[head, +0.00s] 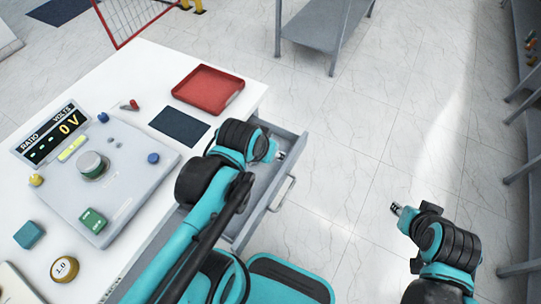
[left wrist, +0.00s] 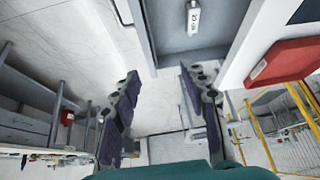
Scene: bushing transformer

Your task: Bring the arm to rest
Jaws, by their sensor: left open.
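My left arm reaches over the white table (head: 100,80) in the head view. My left gripper (head: 279,155) is above the far end of the pulled-out grey drawer (head: 297,150). In the left wrist view the two fingers of my left gripper (left wrist: 162,100) stand wide apart with nothing between them. The drawer (left wrist: 220,30) is beyond them, with a small labelled white piece (left wrist: 193,18) in it. My right gripper (head: 397,209) is over the floor at the right, clear of the table; its fingers are too small to read.
A red tray (head: 208,88) and a dark mat (head: 180,126) lie at the table's far right. A control panel (head: 125,165) with a 0 V display (head: 52,133) stands at left. A grey bench (head: 328,30) is behind. The floor (head: 345,140) right of the drawer is clear.

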